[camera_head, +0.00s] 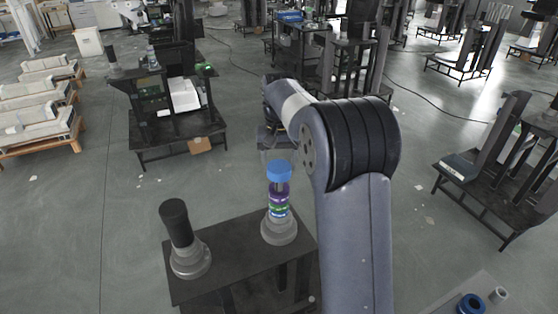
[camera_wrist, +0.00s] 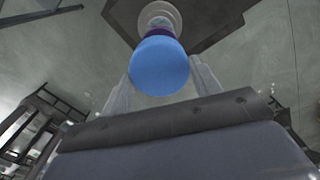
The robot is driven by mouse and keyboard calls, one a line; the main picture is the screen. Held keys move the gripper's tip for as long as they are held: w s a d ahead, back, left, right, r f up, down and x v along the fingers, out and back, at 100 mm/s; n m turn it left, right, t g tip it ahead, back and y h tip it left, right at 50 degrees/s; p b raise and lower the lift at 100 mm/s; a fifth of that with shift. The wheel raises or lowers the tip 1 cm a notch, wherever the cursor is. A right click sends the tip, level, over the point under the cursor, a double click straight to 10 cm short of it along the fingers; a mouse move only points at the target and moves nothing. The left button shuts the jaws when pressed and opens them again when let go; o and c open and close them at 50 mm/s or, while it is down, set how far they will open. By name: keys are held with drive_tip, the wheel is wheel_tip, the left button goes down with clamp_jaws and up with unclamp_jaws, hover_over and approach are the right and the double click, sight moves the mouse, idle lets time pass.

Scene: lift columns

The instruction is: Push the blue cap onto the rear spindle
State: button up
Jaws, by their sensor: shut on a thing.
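The blue cap (camera_head: 279,171) is at the top of the right-hand spindle, which stands toward the far side of the dark table (camera_head: 235,262). Purple and green bands (camera_head: 278,200) show below it, above a grey round base (camera_head: 279,230). I cannot tell how far the cap is seated. In the wrist view the cap (camera_wrist: 160,66) lies between the two pale fingers of my gripper (camera_wrist: 160,76), shut on it. Purple (camera_wrist: 158,31) and the pale base (camera_wrist: 160,10) show beyond. In the head view the fingers are not clear.
A second post (camera_head: 177,225) with a black top stands on the same table, nearer and to the left. A blue ring (camera_head: 470,304) and a small grey cylinder (camera_head: 498,295) lie on a surface at the bottom right. Open floor surrounds the table.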

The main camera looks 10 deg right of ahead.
drive_tip(key=shift+f, duration=0.2)
drive_tip(key=shift+f+b, duration=0.8)
drive_tip(key=shift+f, duration=0.4)
drive_tip(key=o, duration=1.1)
drive_tip(key=shift+r, duration=0.1)
wheel_tip(320, 180, up, 11)
drive_tip(key=shift+f+b, duration=0.2)
drive_tip(key=shift+b, duration=0.2)
drive_tip(key=shift+f, duration=0.1)
